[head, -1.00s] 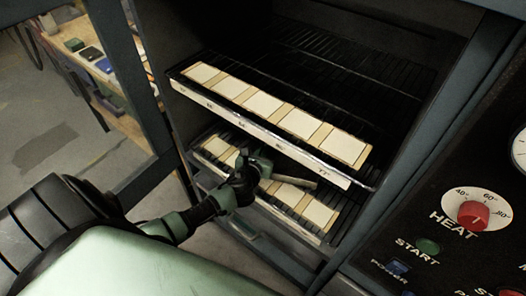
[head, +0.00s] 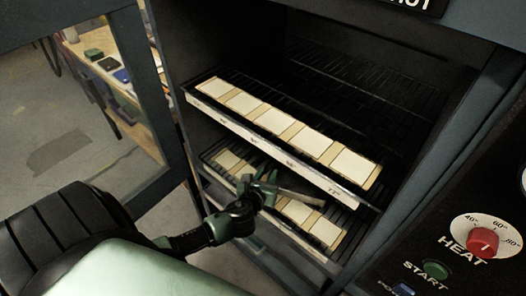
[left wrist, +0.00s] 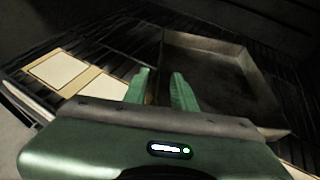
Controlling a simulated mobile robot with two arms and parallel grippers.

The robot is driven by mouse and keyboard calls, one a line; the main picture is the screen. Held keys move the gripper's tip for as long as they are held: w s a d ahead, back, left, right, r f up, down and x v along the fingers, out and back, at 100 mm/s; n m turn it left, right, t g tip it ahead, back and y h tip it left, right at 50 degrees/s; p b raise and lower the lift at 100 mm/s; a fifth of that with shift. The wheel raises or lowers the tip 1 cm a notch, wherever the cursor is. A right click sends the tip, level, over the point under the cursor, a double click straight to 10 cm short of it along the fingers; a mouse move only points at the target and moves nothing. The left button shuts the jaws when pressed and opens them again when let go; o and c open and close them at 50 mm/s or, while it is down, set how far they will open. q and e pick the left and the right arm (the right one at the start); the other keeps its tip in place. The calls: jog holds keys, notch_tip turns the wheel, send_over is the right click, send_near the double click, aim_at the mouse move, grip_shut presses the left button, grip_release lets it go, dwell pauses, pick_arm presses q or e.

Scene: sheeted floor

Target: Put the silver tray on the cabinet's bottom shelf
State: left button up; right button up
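The silver tray (left wrist: 218,75) is a shallow, dull metal tray with raised walls. In the left wrist view it sits at the right over the wire rack. In the head view only its narrow edge (head: 298,195) shows, above the lower shelf (head: 226,148) of the cabinet; whether it rests fully on the rack is hard to tell. My left gripper (head: 263,183) is at the tray's near left side. Its two green fingers (left wrist: 160,82) stand a little apart, with the tray's side wall running between them. My right gripper is out of view.
An upper shelf (head: 263,144) with a row of pale square cards lies above my left gripper. More cards (left wrist: 62,72) lie beside the tray. The cabinet's door (head: 158,90) stands open at left. A control panel with a red heat knob (head: 482,242) is at right.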

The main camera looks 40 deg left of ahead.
pick_arm(q)
jog(key=v, duration=0.6)
jog(key=shift+w, duration=0.1)
dwell(0.3)
